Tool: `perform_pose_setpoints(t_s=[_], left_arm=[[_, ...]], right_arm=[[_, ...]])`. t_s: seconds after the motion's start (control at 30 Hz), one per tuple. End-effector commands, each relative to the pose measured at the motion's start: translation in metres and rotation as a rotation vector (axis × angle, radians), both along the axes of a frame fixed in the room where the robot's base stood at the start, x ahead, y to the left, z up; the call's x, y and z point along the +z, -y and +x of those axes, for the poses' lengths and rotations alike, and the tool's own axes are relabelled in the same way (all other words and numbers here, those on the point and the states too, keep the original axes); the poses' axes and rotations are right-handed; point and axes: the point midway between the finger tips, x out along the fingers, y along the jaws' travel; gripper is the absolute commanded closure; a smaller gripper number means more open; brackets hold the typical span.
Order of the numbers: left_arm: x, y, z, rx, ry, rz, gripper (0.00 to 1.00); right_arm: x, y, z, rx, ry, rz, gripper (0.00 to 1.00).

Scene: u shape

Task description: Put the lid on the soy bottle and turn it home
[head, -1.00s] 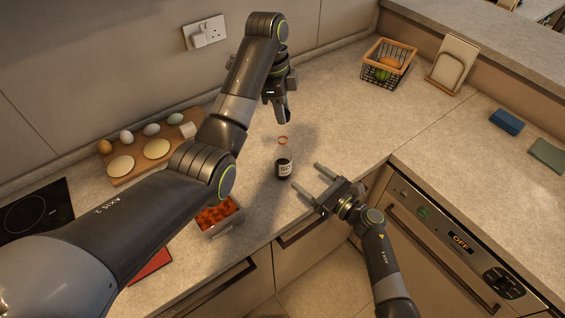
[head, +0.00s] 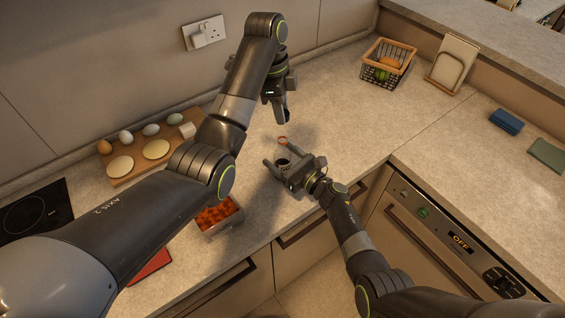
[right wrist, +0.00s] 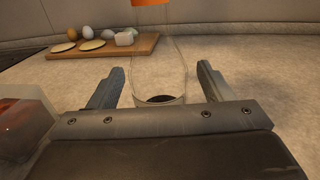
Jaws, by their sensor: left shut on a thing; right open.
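The soy bottle (head: 283,151) stands upright on the counter, clear glass with dark liquid low inside and an orange-brown ring at its mouth. Its clear body also shows in the right wrist view (right wrist: 158,70), where the orange top is cut off by the picture edge. My right gripper (head: 287,160) is open, with its fingers on either side of the bottle and visible gaps to the glass. My left gripper (head: 284,119) is above and behind the bottle mouth, pointing down and shut on the lid, which its fingers hide.
A wooden board (head: 133,175) with eggs and pale rounds lies at the back left. A clear container of red-orange pieces (head: 215,217) stands near the front edge, left of the bottle. A wire basket (head: 387,64) stands at the back right.

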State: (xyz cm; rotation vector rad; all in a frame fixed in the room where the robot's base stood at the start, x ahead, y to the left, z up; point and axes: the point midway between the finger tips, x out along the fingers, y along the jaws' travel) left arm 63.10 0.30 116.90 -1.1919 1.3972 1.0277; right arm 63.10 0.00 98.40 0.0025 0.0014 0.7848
Motion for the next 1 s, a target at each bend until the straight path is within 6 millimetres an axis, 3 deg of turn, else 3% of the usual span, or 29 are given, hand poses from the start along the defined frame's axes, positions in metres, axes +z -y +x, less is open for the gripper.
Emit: perform_pose_setpoints(t_s=[0.17, 0.67, 0.77, 1.0], left_arm=[[0.0, 0.0, 0.0, 0.0, 0.0, 0.0, 0.91], [0.0, 0.0, 0.0, 0.0, 0.0, 0.0, 0.91], [-0.004, 0.0, 0.0, 0.0, -0.001, 0.0, 0.91], [-0.039, 0.0, -0.001, 0.0, -0.004, 0.0, 0.91]], right_arm=[[0.0, 0.0, 0.0, 0.0, 0.0, 0.0, 0.28], [0.0, 0.0, 0.0, 0.0, -0.001, 0.001, 0.93], [0.0, 0.0, 0.0, 0.0, -0.001, 0.001, 0.93], [0.0, 0.0, 0.0, 0.0, -0.001, 0.001, 0.93]])
